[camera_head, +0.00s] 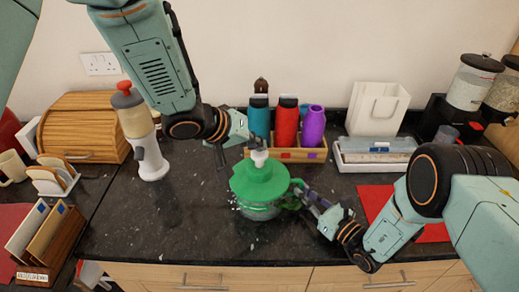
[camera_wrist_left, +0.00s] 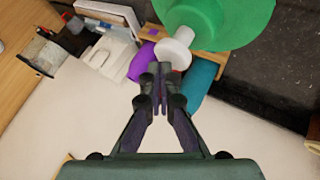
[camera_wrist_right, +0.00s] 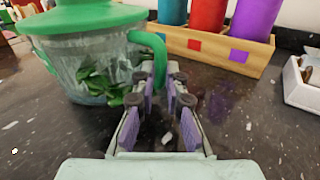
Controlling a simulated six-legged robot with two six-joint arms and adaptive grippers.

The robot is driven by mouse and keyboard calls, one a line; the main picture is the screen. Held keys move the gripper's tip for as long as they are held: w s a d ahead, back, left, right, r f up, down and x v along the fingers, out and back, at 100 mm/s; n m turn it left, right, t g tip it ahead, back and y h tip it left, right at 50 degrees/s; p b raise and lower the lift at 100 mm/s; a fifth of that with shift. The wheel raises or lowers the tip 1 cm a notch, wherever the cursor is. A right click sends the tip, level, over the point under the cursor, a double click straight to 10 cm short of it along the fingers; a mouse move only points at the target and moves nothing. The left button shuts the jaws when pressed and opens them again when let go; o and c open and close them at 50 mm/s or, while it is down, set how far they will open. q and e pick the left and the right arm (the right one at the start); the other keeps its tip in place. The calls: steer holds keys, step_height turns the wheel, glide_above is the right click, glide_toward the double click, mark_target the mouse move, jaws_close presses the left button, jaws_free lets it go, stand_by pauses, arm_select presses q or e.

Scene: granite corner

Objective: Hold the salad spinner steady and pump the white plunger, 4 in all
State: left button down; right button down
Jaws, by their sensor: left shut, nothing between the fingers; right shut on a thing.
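The salad spinner has a green lid (camera_head: 258,180) and a clear bowl (camera_wrist_right: 85,62) with green leaves inside. It stands upright on the dark counter. Its white plunger (camera_head: 259,158) sticks up from the lid's middle; it also shows in the left wrist view (camera_wrist_left: 174,52). My left gripper (camera_head: 248,140) is shut and empty, with its fingertips just above or beside the plunger; I cannot tell whether they touch. My right gripper (camera_wrist_right: 160,80) is shut on the spinner's green handle (camera_wrist_right: 154,48), at the bowl's right side.
A wooden rack (camera_head: 300,154) with blue, red and purple bottles stands close behind the spinner. A white dispenser (camera_head: 149,155) stands to the left, beside a wooden bread box (camera_head: 82,125). A white tray (camera_head: 352,160) and a red mat (camera_head: 378,202) lie right. Front counter is clear.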

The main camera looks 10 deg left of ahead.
mark_target(256, 153)
arm_select(q)
steer(key=shift+s+f, duration=0.15)
steer(key=shift+f, duration=1.1)
stand_by(0.9)
steer(key=shift+r, duration=2)
steer(key=shift+r, duration=0.1)
steer(key=shift+r, duration=2.45)
step_height(256, 153, up, 4)
steer(key=shift+f, duration=0.1)
